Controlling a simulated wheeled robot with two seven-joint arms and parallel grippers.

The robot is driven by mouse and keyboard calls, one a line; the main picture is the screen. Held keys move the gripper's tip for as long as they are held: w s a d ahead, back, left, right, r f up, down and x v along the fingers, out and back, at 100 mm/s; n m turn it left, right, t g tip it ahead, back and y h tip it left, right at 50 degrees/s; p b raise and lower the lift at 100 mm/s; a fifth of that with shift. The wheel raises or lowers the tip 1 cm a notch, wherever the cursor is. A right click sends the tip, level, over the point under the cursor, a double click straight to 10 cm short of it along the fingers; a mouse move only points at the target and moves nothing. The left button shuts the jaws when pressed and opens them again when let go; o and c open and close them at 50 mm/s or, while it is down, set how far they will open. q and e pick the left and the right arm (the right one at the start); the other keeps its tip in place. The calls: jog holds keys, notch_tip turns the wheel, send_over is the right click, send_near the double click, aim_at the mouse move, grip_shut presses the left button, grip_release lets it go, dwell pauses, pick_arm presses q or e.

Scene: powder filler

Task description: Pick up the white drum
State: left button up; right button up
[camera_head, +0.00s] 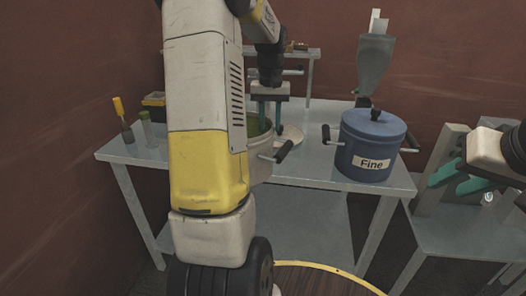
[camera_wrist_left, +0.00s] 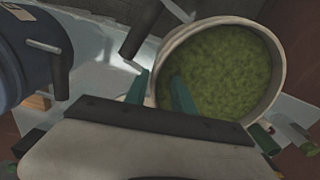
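The white drum (camera_head: 261,170) stands on the table, partly hidden behind my left arm in the head view. It is open at the top and holds green powder; its pale rim also shows in the left wrist view (camera_wrist_left: 172,42). My left gripper (camera_head: 270,117) points down at the drum with its fingers apart. In the left wrist view the left gripper (camera_wrist_left: 160,92) has one finger outside the rim and one inside over the powder; contact with the wall cannot be told. My right gripper (camera_head: 459,179) is open and empty at the far right, away from the drum.
A blue drum (camera_head: 368,150) labelled Fine stands right of the white drum on the grey table (camera_head: 310,175). A pale disc (camera_head: 291,136) lies behind the white drum. A yellow-handled tool (camera_head: 122,118) and a small bottle (camera_head: 147,130) stand at left. A metal hopper (camera_head: 373,68) rises behind.

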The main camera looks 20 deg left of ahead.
pick_arm(q)
notch_tip(320, 180, down, 8)
jog(key=shift+d+f, duration=0.1)
grip_shut()
dwell(0.4)
dwell(1.2)
jog(key=shift+r, duration=0.2)
